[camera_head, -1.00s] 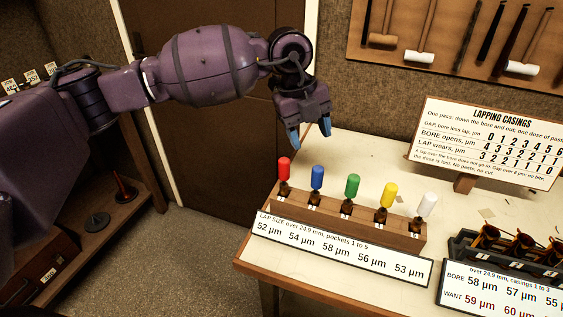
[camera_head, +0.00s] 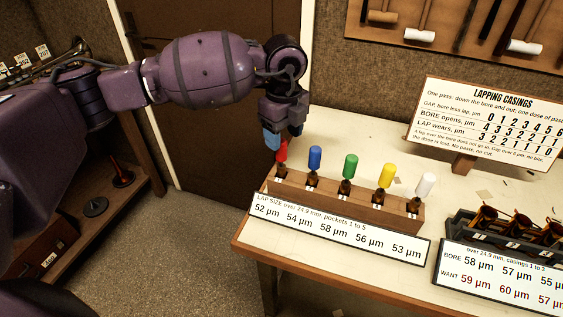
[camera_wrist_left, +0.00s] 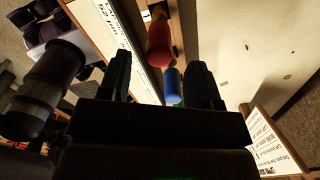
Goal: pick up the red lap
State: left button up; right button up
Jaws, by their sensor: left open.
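The red lap (camera_head: 281,156) stands upright in the leftmost pocket of the wooden lap rack (camera_head: 345,206). Its top is partly hidden by my gripper in the head view. My left gripper (camera_head: 283,140) is open right above and around the top of the red lap, pointing down; I cannot tell whether it touches. In the left wrist view the red handle (camera_wrist_left: 159,45) shows beyond the two dark fingers, with the blue lap (camera_wrist_left: 172,85) between the fingertips' line of sight. My right gripper is out of view.
The blue lap (camera_head: 315,158), green lap (camera_head: 350,166), yellow lap (camera_head: 386,175) and white lap (camera_head: 425,185) stand in the same rack. A size label (camera_head: 335,229) lies in front. A dark casing holder (camera_head: 510,234) and a lapping sign (camera_head: 478,133) are at the right.

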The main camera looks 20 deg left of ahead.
aim_at(281, 154)
pick_arm(q)
jog(key=f, duration=0.5)
jog(key=shift+a, duration=0.3)
jog(key=shift+r, duration=0.1)
grip_shut()
